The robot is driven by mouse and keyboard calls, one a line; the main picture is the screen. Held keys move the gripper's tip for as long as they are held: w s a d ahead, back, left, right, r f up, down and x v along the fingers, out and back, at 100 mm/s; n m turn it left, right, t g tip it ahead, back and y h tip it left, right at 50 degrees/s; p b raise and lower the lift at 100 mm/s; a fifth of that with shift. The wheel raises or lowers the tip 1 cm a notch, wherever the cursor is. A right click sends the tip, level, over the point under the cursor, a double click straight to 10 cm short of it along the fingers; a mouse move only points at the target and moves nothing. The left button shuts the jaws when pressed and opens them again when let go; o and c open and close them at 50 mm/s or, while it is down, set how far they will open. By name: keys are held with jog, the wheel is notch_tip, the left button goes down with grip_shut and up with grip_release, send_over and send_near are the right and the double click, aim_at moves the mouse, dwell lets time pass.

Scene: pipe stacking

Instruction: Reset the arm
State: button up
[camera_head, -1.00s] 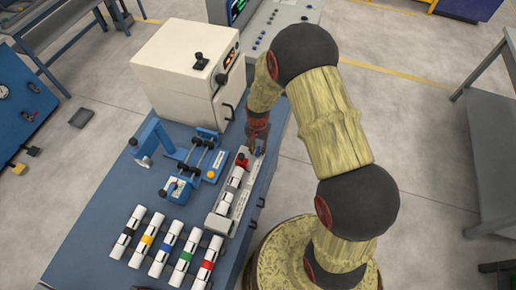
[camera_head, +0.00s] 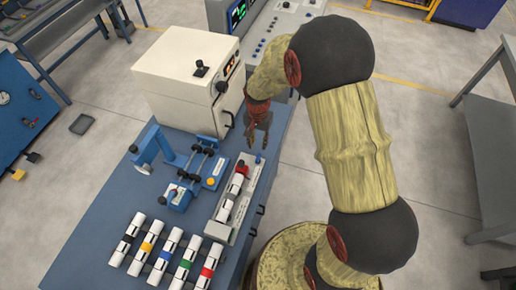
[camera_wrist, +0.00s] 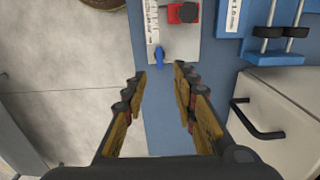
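My gripper (camera_head: 258,140) hangs in the air near the back end of the grey pipe fixture (camera_head: 216,231), in front of the white cabinet. In the wrist view my gripper (camera_wrist: 160,70) has its two fingers wide apart, with nothing between them but blue table top. The fixture's end, with a blue lever (camera_wrist: 159,56) and a red and black clamp (camera_wrist: 184,12), lies just beyond the fingertips and apart from them. White pipe pieces lie along the fixture.
Several white pipes with coloured bands (camera_head: 160,257) lie in a row at the table's front. A blue rig with rollers (camera_head: 205,160) stands beside the fixture. The white cabinet (camera_head: 185,85) is close to my arm. A grey bench (camera_head: 490,150) stands at the right.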

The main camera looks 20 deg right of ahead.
jog(key=shift+r, duration=0.8)
jog(key=s+r+n+t+b, duration=0.5)
jog(key=s+r+n+b, duration=0.2)
jog(key=s+r, duration=1.5)
jog(key=shift+s+r+n+t, duration=0.3)
jog(key=shift+s+r+n, duration=0.05)
jog(key=shift+r+n, duration=0.1)
